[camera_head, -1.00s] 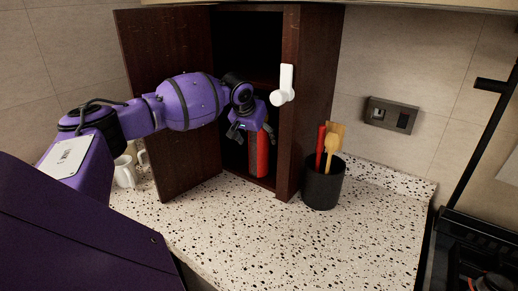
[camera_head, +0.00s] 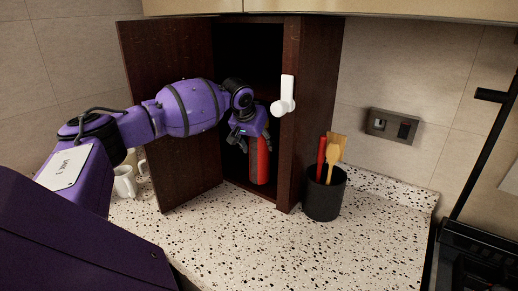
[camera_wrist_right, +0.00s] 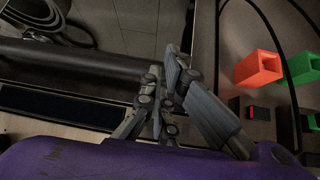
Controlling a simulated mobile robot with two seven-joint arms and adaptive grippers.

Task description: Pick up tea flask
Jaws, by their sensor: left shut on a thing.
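The tea flask is most likely the tall red cylinder (camera_head: 259,162) in the open dark cabinet, upright in the lower compartment in the head view. My left gripper (camera_head: 251,143) reaches in from the left and is shut on its upper part, which the fingers and wrist partly hide. I cannot tell whether the flask's base touches the cabinet floor. My right gripper (camera_wrist_right: 163,85) shows in the right wrist view, away from the flask. Its fingers overlap in the picture, with nothing clearly between them.
The cabinet door (camera_head: 172,115) stands open left of the flask, and the side wall (camera_head: 312,110) is close on its right. A black utensil holder (camera_head: 324,195) and white mugs (camera_head: 125,182) flank the cabinet. The front speckled counter (camera_head: 270,240) is clear.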

